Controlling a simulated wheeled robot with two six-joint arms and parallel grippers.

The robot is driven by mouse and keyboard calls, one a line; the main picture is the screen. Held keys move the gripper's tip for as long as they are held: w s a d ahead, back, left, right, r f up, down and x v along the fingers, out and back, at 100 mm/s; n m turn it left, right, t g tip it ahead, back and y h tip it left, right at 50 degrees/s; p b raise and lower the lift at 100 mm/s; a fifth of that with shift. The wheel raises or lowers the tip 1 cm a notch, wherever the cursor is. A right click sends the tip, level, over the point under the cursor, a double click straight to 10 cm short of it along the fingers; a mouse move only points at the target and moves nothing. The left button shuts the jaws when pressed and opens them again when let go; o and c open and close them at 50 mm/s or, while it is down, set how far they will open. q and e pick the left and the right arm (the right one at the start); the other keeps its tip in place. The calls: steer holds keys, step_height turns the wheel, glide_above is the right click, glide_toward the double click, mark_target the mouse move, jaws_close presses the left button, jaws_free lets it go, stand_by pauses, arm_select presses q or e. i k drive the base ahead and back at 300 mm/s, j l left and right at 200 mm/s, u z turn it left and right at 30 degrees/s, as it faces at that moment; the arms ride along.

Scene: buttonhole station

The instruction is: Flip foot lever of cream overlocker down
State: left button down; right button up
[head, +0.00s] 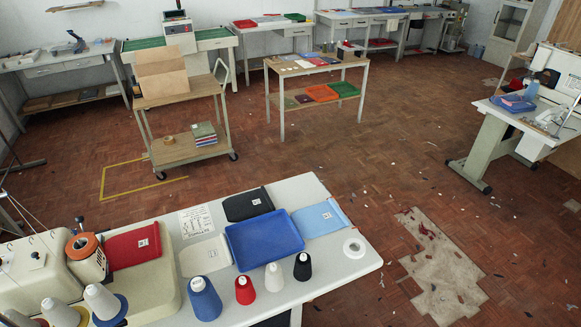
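A cream sewing machine (38,270) stands at the lower left on the near white table (335,262); it may be the cream overlocker. An orange-topped round part (86,250) is at its right side. I cannot make out a foot lever on it; its lower part is cut off by the frame edge and partly hidden by thread cones. Another pale machine (558,72) stands on a bench at the right edge, too small to show a lever. Neither of my grippers is in view.
A wheeled cart (180,95) with a cardboard box and a wooden table (316,66) stand farther back. The brown floor between is mostly clear, with scattered scraps.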

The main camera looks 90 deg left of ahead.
mark_target(79, 219)
steer(key=u, duration=0.95)
steer(key=i+u, duration=0.1)
steer(key=u, duration=0.4)
steer(key=l+u, duration=0.1)
steer(key=u, duration=0.85)
steer(key=l+u, duration=0.1)
steer(key=u, duration=0.35)
